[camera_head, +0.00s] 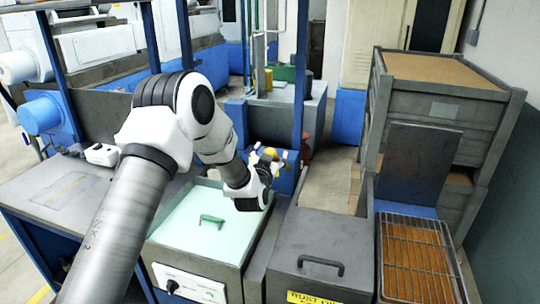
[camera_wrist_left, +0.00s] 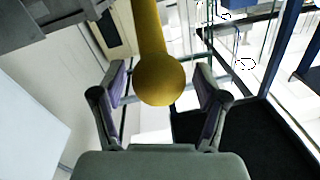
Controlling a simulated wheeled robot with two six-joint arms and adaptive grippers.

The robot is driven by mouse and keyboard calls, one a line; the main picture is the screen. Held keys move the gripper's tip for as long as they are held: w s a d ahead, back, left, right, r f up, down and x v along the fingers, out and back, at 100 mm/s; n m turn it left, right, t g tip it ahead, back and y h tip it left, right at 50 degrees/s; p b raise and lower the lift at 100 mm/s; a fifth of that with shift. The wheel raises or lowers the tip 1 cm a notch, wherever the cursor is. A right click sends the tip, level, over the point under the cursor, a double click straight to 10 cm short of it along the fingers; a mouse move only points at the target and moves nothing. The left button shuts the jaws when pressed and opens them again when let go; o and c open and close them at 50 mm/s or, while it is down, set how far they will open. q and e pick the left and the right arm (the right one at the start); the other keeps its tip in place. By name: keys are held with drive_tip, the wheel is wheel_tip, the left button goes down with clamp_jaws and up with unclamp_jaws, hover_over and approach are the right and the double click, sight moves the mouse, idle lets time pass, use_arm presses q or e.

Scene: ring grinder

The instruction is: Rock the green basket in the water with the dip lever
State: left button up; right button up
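A pale water bath (camera_head: 165,238) stands at front centre in the head view. A green handle (camera_head: 212,219) shows at its water surface; I take it as part of the green basket, whose body I cannot make out. The dip lever's yellow ball knob (camera_head: 270,153) is at my left gripper (camera_head: 277,162), beyond the bath's far right corner. In the left wrist view, the yellow knob (camera_wrist_left: 160,80) on its yellow rod is between the spread fingers of my left gripper (camera_wrist_left: 160,92), with gaps on both sides. The left gripper is open. My right gripper is out of view.
A grey lidded box (camera_head: 318,233) with a black handle and a "RUST" label stands right of the bath. Beyond it are a wire rack over an orange-brown tray (camera_head: 412,262) and a tall grey stack (camera_head: 440,105). A blue post (camera_head: 300,75) rises behind the gripper.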

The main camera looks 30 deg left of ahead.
use_arm(q)
drive_tip(key=v, duration=1.2)
